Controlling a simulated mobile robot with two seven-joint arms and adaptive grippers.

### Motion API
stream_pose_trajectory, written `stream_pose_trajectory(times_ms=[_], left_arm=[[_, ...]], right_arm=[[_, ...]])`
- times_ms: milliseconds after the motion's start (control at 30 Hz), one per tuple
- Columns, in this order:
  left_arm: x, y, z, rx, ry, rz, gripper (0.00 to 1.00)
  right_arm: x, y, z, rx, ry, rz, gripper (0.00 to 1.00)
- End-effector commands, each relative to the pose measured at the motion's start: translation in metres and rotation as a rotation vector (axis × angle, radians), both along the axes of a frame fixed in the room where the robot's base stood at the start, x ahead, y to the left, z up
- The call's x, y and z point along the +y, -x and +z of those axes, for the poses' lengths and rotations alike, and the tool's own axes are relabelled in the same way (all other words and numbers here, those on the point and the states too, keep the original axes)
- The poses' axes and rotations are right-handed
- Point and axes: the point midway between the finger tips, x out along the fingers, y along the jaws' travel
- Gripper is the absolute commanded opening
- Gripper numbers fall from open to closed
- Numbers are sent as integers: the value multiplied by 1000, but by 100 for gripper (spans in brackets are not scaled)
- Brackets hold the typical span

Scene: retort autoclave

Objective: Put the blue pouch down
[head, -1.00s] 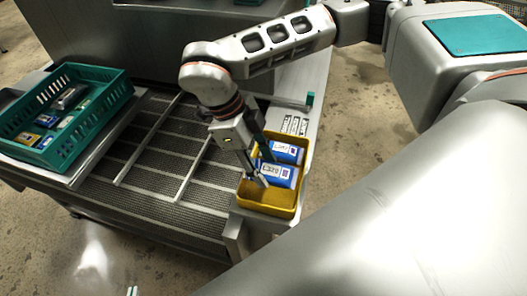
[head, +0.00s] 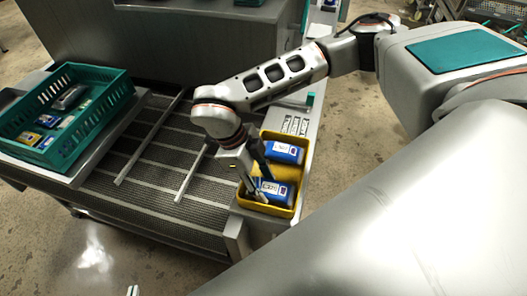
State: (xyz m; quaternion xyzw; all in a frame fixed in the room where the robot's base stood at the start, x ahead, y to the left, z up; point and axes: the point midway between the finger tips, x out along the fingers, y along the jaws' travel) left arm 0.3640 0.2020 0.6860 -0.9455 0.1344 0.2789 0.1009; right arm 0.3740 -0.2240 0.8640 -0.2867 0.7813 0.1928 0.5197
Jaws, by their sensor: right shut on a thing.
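A yellow bin (head: 299,176) stands at the right end of the conveyor. Two blue pouches with white labels are in it. The far blue pouch (head: 287,152) lies at the bin's back. The near blue pouch (head: 275,190) is at the bin's front part, with my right gripper (head: 256,192) shut on its left side. Whether this pouch touches the bin floor I cannot tell. The fingers partly hide it. My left gripper (head: 133,291) shows only as small tips at the bottom edge, too little to tell its state.
A green crate (head: 98,118) with several pouches stands on a metal stand at the left. A slatted metal mesh surface (head: 160,150) with rails lies between crate and bin. A printed panel (head: 295,125) is behind the bin.

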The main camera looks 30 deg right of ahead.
Motion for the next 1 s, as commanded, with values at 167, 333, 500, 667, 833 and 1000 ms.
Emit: stream_pose_trajectory(times_ms=[167,333,500,667,833,1000], left_arm=[[0,0,-2,1,0,0,0],[0,0,-2,1,0,0,0],[0,0,1,1,0,0,0],[0,0,-3,1,0,0,0],[0,1,-8,2,-1,0,0],[0,1,-11,3,0,0,0]], right_arm=[[0,0,-2,1,1,0,48],[0,0,-2,0,0,0,48],[0,-1,3,-2,-1,0,48],[6,-9,23,-5,0,1,48],[15,-19,56,-5,0,0,48],[23,-28,86,-4,0,0,48]])
